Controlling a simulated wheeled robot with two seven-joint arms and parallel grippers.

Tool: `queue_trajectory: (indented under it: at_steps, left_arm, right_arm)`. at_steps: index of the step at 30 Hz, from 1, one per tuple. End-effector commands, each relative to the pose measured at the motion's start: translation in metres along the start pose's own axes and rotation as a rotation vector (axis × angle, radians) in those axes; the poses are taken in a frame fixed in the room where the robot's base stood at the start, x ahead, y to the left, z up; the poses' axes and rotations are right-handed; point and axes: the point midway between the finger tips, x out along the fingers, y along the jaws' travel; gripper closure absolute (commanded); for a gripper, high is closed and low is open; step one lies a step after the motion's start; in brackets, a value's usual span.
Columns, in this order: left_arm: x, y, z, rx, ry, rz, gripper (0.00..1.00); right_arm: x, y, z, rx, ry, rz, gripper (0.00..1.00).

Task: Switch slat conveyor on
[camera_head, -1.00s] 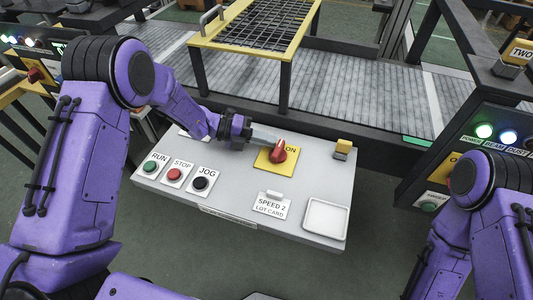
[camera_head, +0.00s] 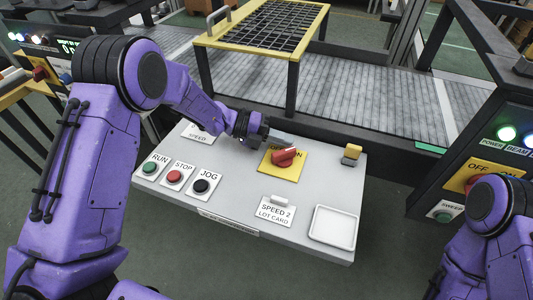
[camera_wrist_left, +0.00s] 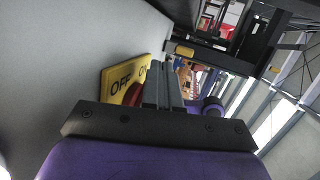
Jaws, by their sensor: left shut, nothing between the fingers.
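The red rotary switch (camera_head: 283,158) sits on a yellow OFF/ON plate (camera_head: 270,170) on the grey control panel (camera_head: 235,210). Its handle lies tilted toward the upper right, the ON side. My left gripper (camera_head: 287,143) is shut and empty, its fingertips just behind the switch; I cannot tell whether they touch it. In the left wrist view the shut fingers (camera_wrist_left: 163,85) stand beside the plate, where OFF is readable and the red switch (camera_wrist_left: 133,95) is partly hidden. The slat conveyor (camera_head: 370,95) runs behind the panel. My right arm shows at lower right, its gripper out of view.
RUN (camera_head: 150,168), STOP (camera_head: 174,177) and JOG (camera_head: 201,186) buttons line the panel's left. A yellow-framed guard (camera_head: 265,50) stands over the conveyor.

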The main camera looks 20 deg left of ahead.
Motion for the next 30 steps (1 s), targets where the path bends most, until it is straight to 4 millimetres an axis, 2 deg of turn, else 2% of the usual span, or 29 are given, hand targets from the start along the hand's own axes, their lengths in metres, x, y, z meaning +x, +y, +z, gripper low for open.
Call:
queue_trajectory:
  at_steps: [23,26,30]
  left_arm:
    - [0.001,-0.001,0.001,0.0,-0.001,0.0,1.0]
    - [-0.009,-0.001,0.001,0.001,-0.004,-0.001,1.0]
    - [-0.037,0.0,0.002,0.001,-0.006,-0.002,1.0]
  right_arm:
    - [0.003,0.0,0.001,0.0,0.0,0.0,0.57]
    - [0.004,0.0,0.002,0.0,0.0,0.0,0.57]
    - [0.009,-0.001,0.004,0.0,0.0,0.0,0.57]
